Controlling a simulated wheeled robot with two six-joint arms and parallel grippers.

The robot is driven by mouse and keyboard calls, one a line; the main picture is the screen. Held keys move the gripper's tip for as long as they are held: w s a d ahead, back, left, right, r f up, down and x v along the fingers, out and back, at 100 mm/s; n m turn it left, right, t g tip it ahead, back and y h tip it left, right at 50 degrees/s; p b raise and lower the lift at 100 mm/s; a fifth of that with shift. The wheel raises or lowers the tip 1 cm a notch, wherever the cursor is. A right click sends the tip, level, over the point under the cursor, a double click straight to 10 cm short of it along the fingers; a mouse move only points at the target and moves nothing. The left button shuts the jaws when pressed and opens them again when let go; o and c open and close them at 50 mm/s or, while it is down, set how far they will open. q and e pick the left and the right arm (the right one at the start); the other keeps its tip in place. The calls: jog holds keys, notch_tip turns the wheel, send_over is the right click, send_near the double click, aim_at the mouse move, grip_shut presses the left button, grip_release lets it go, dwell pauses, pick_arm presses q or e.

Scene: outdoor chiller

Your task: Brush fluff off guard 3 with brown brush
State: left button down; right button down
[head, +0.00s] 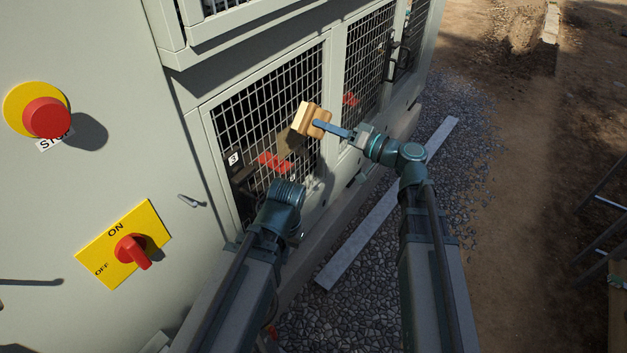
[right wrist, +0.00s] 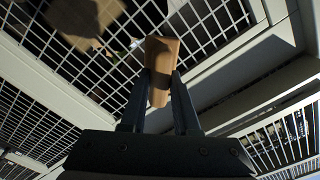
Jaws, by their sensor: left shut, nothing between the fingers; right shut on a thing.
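Guard 3 (head: 262,96) is a dark wire-mesh panel in a pale frame, with a small "3" label at its lower left. A brown patch (head: 288,141), which looks like fluff partly in shadow, lies on its mesh. A brown patch on the mesh also shows in the right wrist view (right wrist: 86,18). My right gripper (head: 338,132) is shut on the brown brush (head: 309,119), a light wooden block in front of guard 3's right part. The brush also shows between the fingers in the right wrist view (right wrist: 160,66). My left gripper (head: 297,234) is low in front of the guard, shut and empty, its fingers mostly hidden.
Another mesh guard (head: 369,60) is further right. A red stop button (head: 46,117) and a red ON/OFF switch (head: 131,250) on yellow plates stick out at left. A grey beam (head: 385,205) lies on gravel below. Open dirt ground is at right.

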notch_tip(320, 180, down, 18)
jog(key=b, duration=1.7)
jog(key=shift+w+a+f+b, duration=0.2)
jog(key=shift+w+a+b, duration=0.1)
jog(key=shift+a, duration=0.1)
jog(key=shift+a, duration=0.1)
jog(key=shift+x, duration=2.95)
jog(key=shift+x, duration=1)
